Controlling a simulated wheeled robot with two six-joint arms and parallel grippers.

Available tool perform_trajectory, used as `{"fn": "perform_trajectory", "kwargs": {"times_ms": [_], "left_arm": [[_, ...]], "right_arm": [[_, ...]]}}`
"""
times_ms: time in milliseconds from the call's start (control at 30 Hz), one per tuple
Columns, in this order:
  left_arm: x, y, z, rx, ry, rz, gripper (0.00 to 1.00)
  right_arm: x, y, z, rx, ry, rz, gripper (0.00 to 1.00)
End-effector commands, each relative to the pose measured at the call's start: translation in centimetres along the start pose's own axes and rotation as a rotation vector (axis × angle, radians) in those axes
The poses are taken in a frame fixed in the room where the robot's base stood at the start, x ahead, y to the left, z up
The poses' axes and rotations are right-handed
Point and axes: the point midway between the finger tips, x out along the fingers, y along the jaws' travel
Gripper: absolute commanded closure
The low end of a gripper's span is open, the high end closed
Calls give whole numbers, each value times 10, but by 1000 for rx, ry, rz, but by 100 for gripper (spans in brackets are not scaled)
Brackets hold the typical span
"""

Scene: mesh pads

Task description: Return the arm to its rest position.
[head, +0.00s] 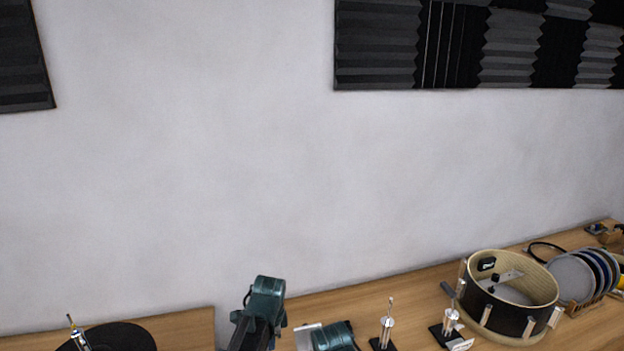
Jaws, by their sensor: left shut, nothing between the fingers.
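My left gripper (258,312), teal and black, shows at the bottom edge left of the middle. It is shut with nothing between its fingers, and its fingertips are hard to make out. It appears in front of the wall and the gap in the wooden worktops, apart from the things on them. Another teal part of my body shows at the bottom edge just to its right. My right gripper cannot be seen.
A drum shell (503,318) stands on the wooden worktop (420,288) at right, beside a rack of round pads (572,278). Two metal posts on black bases, one (387,328) nearer the middle, stand left of it. A black disc (120,337) lies at bottom left.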

Motion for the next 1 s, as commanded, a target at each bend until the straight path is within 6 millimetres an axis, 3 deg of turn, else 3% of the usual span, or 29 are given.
{"fn": "perform_trajectory", "kwargs": {"times_ms": [33,200,600,1000], "left_arm": [[-2,16,17,-146,1,15,100],[-6,47,50,-601,-7,58,100],[-14,96,93,-1273,-46,118,100],[59,159,32,-1079,-124,123,100]], "right_arm": [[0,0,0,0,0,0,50],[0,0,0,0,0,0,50],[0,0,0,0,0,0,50],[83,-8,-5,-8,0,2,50]]}}
